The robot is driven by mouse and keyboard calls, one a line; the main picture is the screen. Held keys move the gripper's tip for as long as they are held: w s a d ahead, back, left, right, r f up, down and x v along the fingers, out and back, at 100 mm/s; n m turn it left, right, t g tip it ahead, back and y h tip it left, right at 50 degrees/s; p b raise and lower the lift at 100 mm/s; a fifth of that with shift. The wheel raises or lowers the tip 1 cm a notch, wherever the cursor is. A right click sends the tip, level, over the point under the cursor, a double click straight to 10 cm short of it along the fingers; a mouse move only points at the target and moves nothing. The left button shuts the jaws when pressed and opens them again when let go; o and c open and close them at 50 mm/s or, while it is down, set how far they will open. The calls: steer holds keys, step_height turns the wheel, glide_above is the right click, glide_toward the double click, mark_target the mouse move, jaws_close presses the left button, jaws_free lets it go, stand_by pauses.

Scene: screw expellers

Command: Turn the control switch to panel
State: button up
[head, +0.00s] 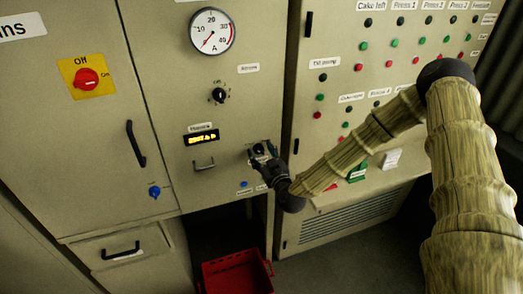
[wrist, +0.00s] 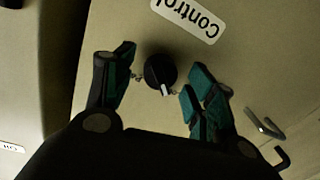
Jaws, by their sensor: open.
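The control switch (wrist: 158,70) is a round black knob on the beige panel in the wrist view. Its white pointer mark sits at its lower edge in that picture, and small lettering lies around it, too small to read. The Control label (wrist: 187,18) appears upside down just above it. My gripper (wrist: 161,72) is open, with one green-padded finger on each side of the knob; gaps seem to show between the pads and the knob. In the head view my gripper (head: 263,156) is at the cabinet's lower right part and mostly hides the switch.
A black selector knob (head: 219,95), a yellow-lit display (head: 202,136) and a small handle (head: 204,165) are left of my gripper. A red rotary switch (head: 86,79) is farther left. Button rows fill the right cabinet (head: 380,65). A red crate (head: 237,274) stands on the floor below.

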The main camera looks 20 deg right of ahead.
steer(key=shift+w, duration=0.2)
steer(key=c, duration=1)
steer(key=shift+c, duration=0.2)
steer(key=shift+f+b, duration=0.15)
steer(key=shift+b, duration=0.45)
steer(key=m+b, duration=0.9)
steer(key=b, duration=0.2)
steer(key=m+h+b, duration=0.1)
steer(key=m+b, duration=0.8)
steer(key=b, duration=0.2)
steer(key=shift+a+t, duration=0.15)
steer(key=shift+t, duration=0.25)
steer(key=shift+m+b, duration=0.4)
steer(key=shift+m, duration=0.1)
